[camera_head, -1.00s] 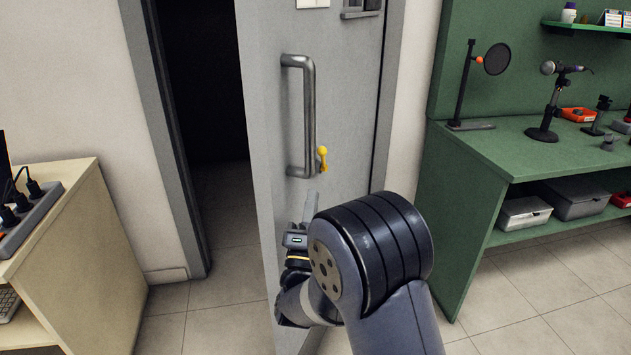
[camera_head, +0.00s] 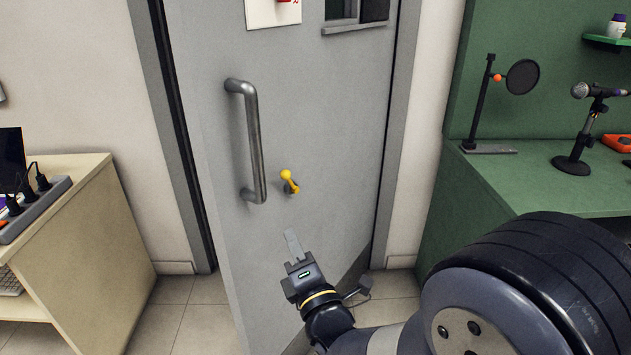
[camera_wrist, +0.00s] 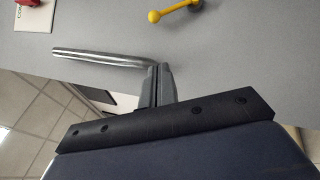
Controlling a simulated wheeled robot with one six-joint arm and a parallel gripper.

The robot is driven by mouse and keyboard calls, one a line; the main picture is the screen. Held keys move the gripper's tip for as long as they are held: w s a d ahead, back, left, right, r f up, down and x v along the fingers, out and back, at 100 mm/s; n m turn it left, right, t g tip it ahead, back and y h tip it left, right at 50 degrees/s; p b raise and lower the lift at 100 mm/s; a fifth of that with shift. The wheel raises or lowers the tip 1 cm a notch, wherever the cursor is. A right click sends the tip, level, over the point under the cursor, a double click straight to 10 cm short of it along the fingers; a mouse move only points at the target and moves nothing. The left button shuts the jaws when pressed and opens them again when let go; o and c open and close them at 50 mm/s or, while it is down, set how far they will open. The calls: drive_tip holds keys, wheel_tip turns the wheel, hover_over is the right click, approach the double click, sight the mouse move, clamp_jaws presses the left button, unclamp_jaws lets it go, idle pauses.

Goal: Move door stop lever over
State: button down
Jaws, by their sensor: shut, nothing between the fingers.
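The yellow lever (camera_head: 290,181) sits on the grey door (camera_head: 330,150), to the right of the lower end of the metal pull handle (camera_head: 252,140). Its round knob points up and to the left. The lever also shows at the top of the wrist view (camera_wrist: 175,10), apart from my fingers. My gripper (camera_head: 292,240) is shut and empty, below the lever and in front of the door. In the wrist view my closed fingers (camera_wrist: 157,85) overlap the end of the metal handle; I cannot tell whether they touch it.
A wooden desk (camera_head: 100,220) with a power strip stands on the left. A green workbench (camera_head: 500,180) with a microphone stand (camera_head: 575,145) is on the right. The door frame (camera_head: 180,130) is left of the door. Tiled floor (camera_head: 190,320) is clear between desk and door.

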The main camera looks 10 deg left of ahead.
drive_tip(key=p, duration=0.1)
approach(291, 182)
drive_tip(key=shift+w+a+r, duration=1.15)
drive_tip(key=shift+a+r, duration=0.75)
drive_tip(key=shift+a, duration=0.65)
drive_tip(key=shift+r, duration=0.1)
